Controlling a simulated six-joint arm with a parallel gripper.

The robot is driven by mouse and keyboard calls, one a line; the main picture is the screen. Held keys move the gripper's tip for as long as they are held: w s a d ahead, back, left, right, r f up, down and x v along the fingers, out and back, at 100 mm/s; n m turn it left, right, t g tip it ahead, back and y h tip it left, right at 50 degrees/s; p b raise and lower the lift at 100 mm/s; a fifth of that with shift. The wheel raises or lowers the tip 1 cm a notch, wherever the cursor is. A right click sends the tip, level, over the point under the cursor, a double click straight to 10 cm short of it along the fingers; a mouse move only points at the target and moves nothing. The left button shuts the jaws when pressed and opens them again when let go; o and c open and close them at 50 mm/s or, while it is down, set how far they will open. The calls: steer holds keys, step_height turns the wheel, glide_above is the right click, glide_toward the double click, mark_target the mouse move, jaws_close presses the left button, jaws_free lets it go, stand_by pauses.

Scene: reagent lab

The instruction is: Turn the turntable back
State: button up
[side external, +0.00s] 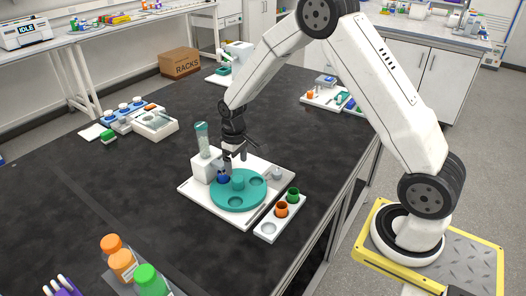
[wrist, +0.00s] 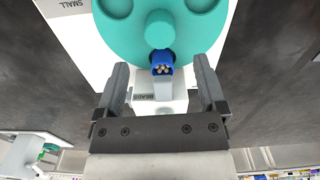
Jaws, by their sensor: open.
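The turntable is a teal disc (side external: 238,199) with round wells and a raised central hub, mounted on a white base plate (side external: 207,205). In the wrist view the disc (wrist: 197,38) fills the top, with its hub (wrist: 160,28) near the middle. A blue cup (wrist: 162,62) with small pale beads in it sits at the disc's edge, beside a white block labelled BEADS (wrist: 160,103). My gripper (side external: 235,163) is above the back of the disc by the dispenser. In the wrist view its fingers (wrist: 160,80) are apart on either side of the blue cup; contact cannot be told.
A clear dispenser tube (side external: 202,140) rises from the white block on the base plate. A white rack (side external: 266,230) with an orange cup (side external: 281,210) and a green cup (side external: 293,194) stands at right. Orange- and green-capped bottles (side external: 122,262) stand in front.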

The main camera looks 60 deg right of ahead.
mark_target(238, 178)
steer(key=shift+f, duration=3.35)
jaws_close()
